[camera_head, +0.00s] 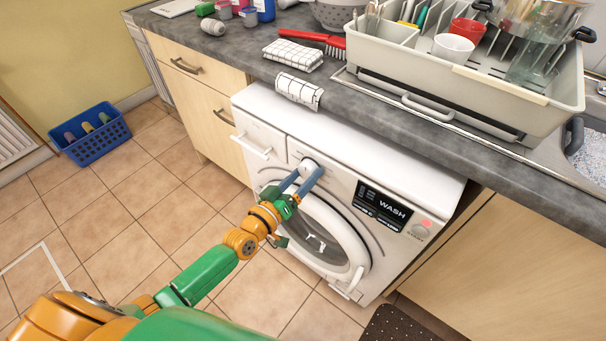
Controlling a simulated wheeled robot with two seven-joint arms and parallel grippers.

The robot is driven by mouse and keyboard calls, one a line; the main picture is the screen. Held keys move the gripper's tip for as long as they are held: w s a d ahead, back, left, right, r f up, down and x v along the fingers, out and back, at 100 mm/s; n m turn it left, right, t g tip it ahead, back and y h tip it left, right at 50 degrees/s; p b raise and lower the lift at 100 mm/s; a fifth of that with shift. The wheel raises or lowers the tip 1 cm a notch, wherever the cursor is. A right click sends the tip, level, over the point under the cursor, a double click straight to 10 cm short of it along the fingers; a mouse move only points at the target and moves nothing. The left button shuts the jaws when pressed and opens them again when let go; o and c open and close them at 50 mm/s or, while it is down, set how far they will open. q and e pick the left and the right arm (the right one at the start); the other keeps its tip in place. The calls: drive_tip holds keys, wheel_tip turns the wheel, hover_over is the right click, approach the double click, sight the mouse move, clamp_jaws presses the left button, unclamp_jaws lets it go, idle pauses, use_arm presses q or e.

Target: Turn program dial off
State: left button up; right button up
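The white washing machine (392,252) stands under the grey counter. Its program dial (309,164) is a pale round knob on the front panel, between the detergent drawer (258,139) and the dark display reading WASH (383,207). My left gripper (304,174) is at the dial, with its two blue-grey fingers reaching to either side of it. A gap shows between the fingers. Whether they touch the dial is too small to tell, and the fingers partly hide it. My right gripper is not in view.
The round door (318,240) sits below my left gripper. A checkered cloth (299,91) hangs over the counter edge above the machine. A dish rack (470,85) stands at the upper right. A blue basket (90,135) is on the tiled floor at left.

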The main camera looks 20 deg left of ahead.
use_arm(q)
drive_tip(key=shift+o, duration=0.9)
drive_tip(key=shift+r, duration=0.1)
drive_tip(key=v, duration=0.7)
drive_tip(key=shift+p, duration=0.35)
drive_tip(key=s+a+f+m+g+y+p, duration=0.25)
drive_tip(key=s+f+g, duration=0.25)
drive_tip(key=s+f, duration=0.55)
drive_tip(key=s+a+f+m+g+y+p, duration=0.1)
drive_tip(key=s+a+f+g+y+p, duration=0.15)
drive_tip(key=s+f+g, duration=0.7)
drive_tip(key=s+d+f+m+p, duration=0.1)
drive_tip(key=s+d+f+m, duration=0.1)
drive_tip(key=s+f, duration=0.6)
drive_tip(key=s+g, duration=0.1)
drive_tip(key=s, duration=0.3)
drive_tip(key=shift+s+f, duration=0.15)
drive_tip(key=shift+s, duration=0.05)
